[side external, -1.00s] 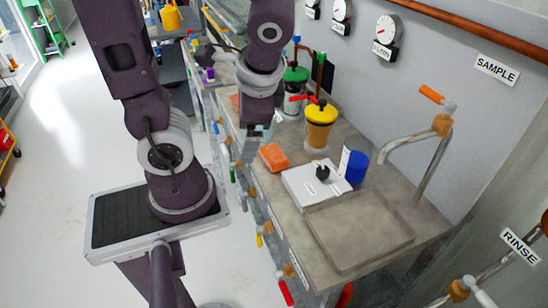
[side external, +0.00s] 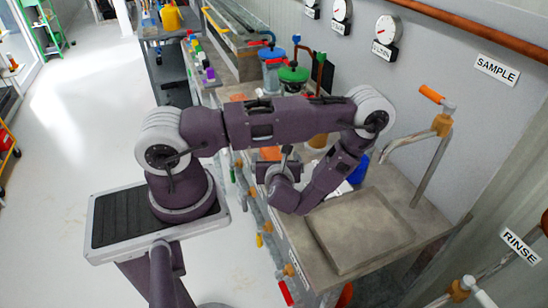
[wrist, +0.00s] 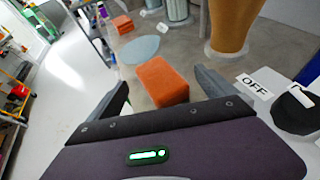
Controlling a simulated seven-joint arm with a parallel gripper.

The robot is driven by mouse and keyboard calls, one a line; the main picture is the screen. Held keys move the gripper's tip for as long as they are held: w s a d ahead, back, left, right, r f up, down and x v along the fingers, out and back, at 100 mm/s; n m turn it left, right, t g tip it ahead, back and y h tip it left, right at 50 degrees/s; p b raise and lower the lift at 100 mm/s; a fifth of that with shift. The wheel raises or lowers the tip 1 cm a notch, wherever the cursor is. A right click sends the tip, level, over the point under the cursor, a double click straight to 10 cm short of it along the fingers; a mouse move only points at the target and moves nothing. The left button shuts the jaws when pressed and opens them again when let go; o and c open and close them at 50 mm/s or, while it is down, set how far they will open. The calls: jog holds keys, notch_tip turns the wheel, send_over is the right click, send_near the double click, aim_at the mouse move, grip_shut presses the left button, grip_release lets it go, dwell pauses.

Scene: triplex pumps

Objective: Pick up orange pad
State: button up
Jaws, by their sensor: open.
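An orange pad (wrist: 162,80) lies on the grey bench top in the wrist view, just beyond and between the two dark fingers. It is partly hidden behind my arm in the side view (side external: 270,153). My gripper (wrist: 161,88) is open and empty, its fingers spread to either side of the near end of the pad. I cannot tell the height of the fingertips above the bench. A second orange pad (wrist: 122,24) lies farther back on the bench.
A white box with a black knob and an OFF label (wrist: 255,86) stands close to the right finger. A yellow-orange pump vessel (wrist: 235,22) stands behind the pad. A pale round disc (wrist: 138,49) lies beyond it. A shallow tray (side external: 360,232) sits at the bench's near end.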

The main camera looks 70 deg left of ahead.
aim_at(276, 157)
jog(key=x, duration=0.2)
jog(key=shift+a+f, duration=0.1)
jog(key=shift+a, duration=0.3)
jog(key=c, duration=1.8)
jog(key=shift+o, duration=0.2)
notch_tip(276, 157, up, 10)
jog(key=w+d+r+m+t+h, duration=0.3)
jog(key=w+d+m, duration=0.1)
jog(key=d, duration=0.5)
jog(key=w+d+r+m+t+h, duration=0.3)
jog(key=w+d, duration=0.4)
jog(key=d, duration=0.3)
jog(key=shift+w+d+r+m+t, duration=0.3)
jog(key=shift+r+m+t, duration=0.35)
jog(key=shift+m+t, duration=0.15)
